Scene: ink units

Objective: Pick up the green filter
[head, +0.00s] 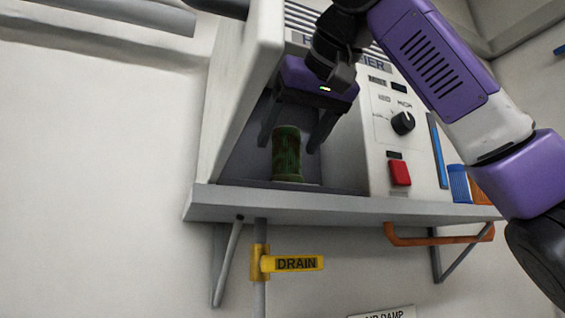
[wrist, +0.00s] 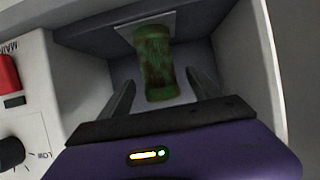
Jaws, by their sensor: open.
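The green filter (head: 287,155) is a dark green mottled cylinder, upright in the recess of the white purifier unit (head: 232,110). My gripper (head: 290,146) is open, with its fingers reaching into the recess. In the head view one finger is left of the filter's top and the other right of it, with gaps. In the wrist view the filter (wrist: 156,62) stands beyond and between the spread fingertips (wrist: 160,80). Nothing is held between the fingers. The filter's far side is hidden.
The recess side walls stand close around my gripper. The unit's panel has a dark knob (head: 403,122) and a red switch (head: 400,172). A blue cylinder (head: 459,184) stands on the grey shelf (head: 330,206) at right. A yellow DRAIN handle (head: 292,264) is below.

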